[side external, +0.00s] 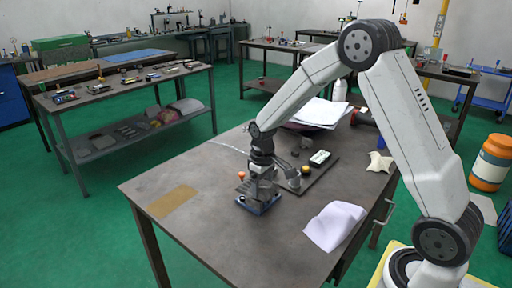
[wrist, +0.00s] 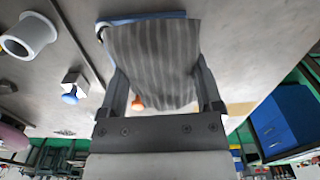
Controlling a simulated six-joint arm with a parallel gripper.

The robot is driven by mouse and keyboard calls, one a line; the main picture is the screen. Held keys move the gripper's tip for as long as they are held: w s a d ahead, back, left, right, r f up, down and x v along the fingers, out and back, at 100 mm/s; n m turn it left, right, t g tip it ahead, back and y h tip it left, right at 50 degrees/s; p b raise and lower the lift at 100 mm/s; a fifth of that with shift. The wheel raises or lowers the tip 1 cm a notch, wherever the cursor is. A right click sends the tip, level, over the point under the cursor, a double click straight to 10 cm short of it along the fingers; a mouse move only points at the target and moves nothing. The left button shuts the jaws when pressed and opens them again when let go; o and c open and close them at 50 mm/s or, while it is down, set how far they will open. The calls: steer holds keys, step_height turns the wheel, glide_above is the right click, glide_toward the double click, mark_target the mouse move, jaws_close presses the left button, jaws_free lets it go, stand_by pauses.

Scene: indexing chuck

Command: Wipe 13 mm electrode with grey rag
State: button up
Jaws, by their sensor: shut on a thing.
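My gripper (side external: 262,185) points down over the table, low above a blue-edged block (side external: 258,207). In the wrist view my gripper (wrist: 160,90) is shut on a grey striped rag (wrist: 153,50), which spans the space between the fingers. The rag covers most of the blue-edged thing (wrist: 140,17) behind it. An orange knob (wrist: 137,103) shows beside the left finger; it also shows in the side view (side external: 241,176). I cannot tell which thing is the 13 mm electrode, nor whether the rag touches it.
A grey hollow cylinder (wrist: 30,37) and a blue-knobbed metal piece (wrist: 70,88) stand to the left in the wrist view. A dark plate (side external: 318,172), a white cloth (side external: 335,226) and a cream rag (side external: 380,162) lie on the table. The front left, around a tan patch (side external: 172,201), is clear.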

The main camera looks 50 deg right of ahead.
steer(key=shift+d, duration=1)
steer(key=shift+a, duration=2)
steer(key=shift+r, duration=4.1)
